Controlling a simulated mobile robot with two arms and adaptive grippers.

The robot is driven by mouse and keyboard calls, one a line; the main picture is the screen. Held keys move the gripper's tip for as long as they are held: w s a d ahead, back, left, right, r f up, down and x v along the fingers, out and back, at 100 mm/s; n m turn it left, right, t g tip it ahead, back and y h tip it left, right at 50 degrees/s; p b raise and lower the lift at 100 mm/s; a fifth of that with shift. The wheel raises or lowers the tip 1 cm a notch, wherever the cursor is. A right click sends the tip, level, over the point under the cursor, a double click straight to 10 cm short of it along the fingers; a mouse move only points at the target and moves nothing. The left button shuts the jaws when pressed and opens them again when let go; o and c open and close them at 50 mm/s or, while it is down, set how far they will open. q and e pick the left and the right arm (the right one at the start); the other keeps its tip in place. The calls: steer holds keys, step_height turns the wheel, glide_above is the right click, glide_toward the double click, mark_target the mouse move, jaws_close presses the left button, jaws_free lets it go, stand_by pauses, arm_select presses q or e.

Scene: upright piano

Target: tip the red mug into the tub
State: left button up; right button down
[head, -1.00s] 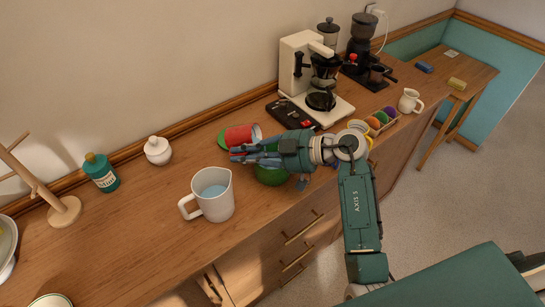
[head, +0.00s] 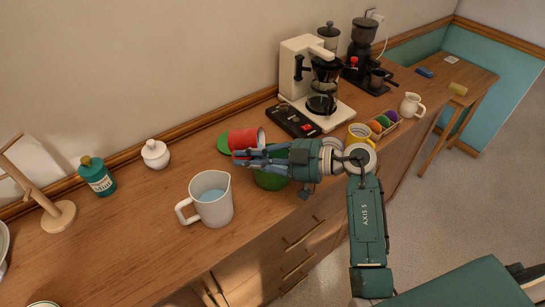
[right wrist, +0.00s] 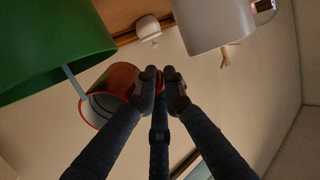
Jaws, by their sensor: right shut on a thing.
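The red mug (head: 243,139) is held tilted on its side in the head view, its mouth facing right. My right gripper (head: 240,157) is shut on it; in the right wrist view the fingers (right wrist: 163,83) pinch its handle side. The mug's pale inside shows there too (right wrist: 100,106). The green tub (head: 270,182) stands under my right gripper, partly hidden by it. It also shows large in the right wrist view (right wrist: 45,45). A thin pale blue streak (right wrist: 72,80) runs between the mug's rim and the tub. My left gripper is not in view.
A white jug of bluish liquid (head: 211,203) stands left of the tub. A green disc (head: 226,143) lies behind the mug.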

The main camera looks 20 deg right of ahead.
steer(key=shift+s+d+r+y, duration=0.1)
steer(key=shift+s+d+y, duration=0.15)
steer(key=shift+d+y, duration=0.2)
steer(key=shift+d+r+t+y+b, duration=0.1)
steer(key=shift+r+t+y+b, duration=0.05)
steer(key=shift+t+y+b, duration=0.3)
stand_by(0.4)
steer(key=shift+s+d+t, duration=0.1)
steer(key=shift+t, duration=0.15)
